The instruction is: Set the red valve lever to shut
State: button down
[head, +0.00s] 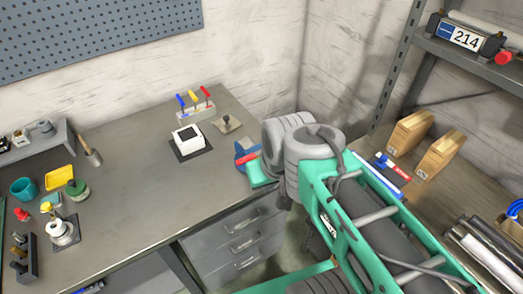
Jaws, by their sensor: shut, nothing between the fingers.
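A small block (195,113) on the workbench carries three upright levers in a row: blue, yellow and red. The red valve lever (206,92) is the rightmost, tilted with its top to the left. Its set position is too small to read. My gripper (256,172) is at the bench's right edge, partly hidden by my grey wrist. It is shut and empty, apart from the levers, to their right and nearer to me.
A white box with a dark top (188,140) and a small knob on a plate (227,123) stand near the levers. A blue object (243,150) is beside my gripper. Cups and tools crowd the bench's left. Its middle front is clear. Shelving (408,70) stands right.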

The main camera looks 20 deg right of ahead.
aim_at(250, 157)
jog(key=i, duration=0.45)
jog(key=k, duration=0.5)
jog(key=u, duration=0.6)
jog(key=i, duration=0.45)
jog(key=u, duration=1.85)
